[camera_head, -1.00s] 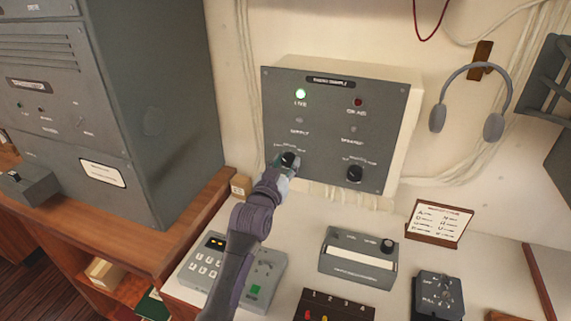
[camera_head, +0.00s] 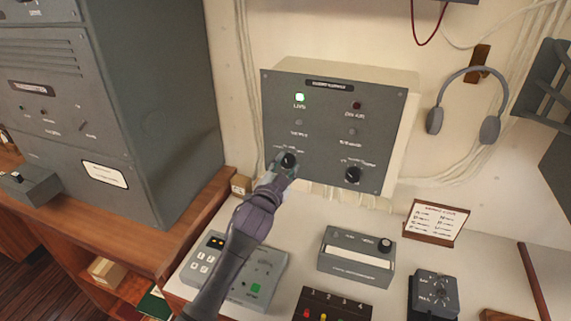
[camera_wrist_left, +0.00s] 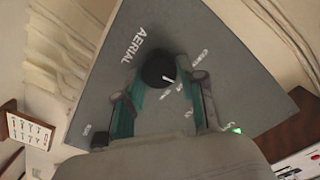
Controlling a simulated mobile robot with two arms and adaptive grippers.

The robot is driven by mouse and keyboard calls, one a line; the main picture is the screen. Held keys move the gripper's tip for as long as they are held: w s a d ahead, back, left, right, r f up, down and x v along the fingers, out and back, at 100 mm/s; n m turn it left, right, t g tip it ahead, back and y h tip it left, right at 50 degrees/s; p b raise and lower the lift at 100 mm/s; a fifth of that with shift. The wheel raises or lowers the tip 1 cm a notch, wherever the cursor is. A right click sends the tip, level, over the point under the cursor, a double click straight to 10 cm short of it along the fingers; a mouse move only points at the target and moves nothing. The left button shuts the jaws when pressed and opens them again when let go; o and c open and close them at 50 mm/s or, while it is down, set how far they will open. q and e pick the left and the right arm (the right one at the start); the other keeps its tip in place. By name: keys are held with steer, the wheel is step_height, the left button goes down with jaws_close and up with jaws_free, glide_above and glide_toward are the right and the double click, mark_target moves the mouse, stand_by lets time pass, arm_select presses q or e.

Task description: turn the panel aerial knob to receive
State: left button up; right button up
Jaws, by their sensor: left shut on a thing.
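The grey wall panel (camera_head: 325,135) carries two black knobs low on its face. My left gripper (camera_head: 286,165) is at the lower left knob (camera_head: 289,160) and shut on it, hiding part of it and its lettering. In the left wrist view this aerial knob (camera_wrist_left: 158,69) sits between the fingertips of my left gripper (camera_wrist_left: 160,86), beside the word AERIAL. Its white pointer mark points to the lower right of that picture, toward small lettering too blurred to read. The other knob (camera_head: 353,174) is free on the right. My right gripper is not in view.
A green lamp (camera_head: 300,98) is lit on the panel; the red lamp (camera_head: 356,106) looks dark. Below stand a keypad box (camera_head: 270,262), a grey box (camera_head: 357,257) and a card holder (camera_head: 436,222). Headphones (camera_head: 490,130) hang to the right. A tall grey cabinet (camera_head: 150,110) stands left.

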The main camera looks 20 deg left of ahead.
arm_select(q)
steer(key=shift+m, duration=0.6)
steer(key=o, duration=1.1)
steer(key=s, duration=1.2)
steer(key=shift+a, duration=0.2)
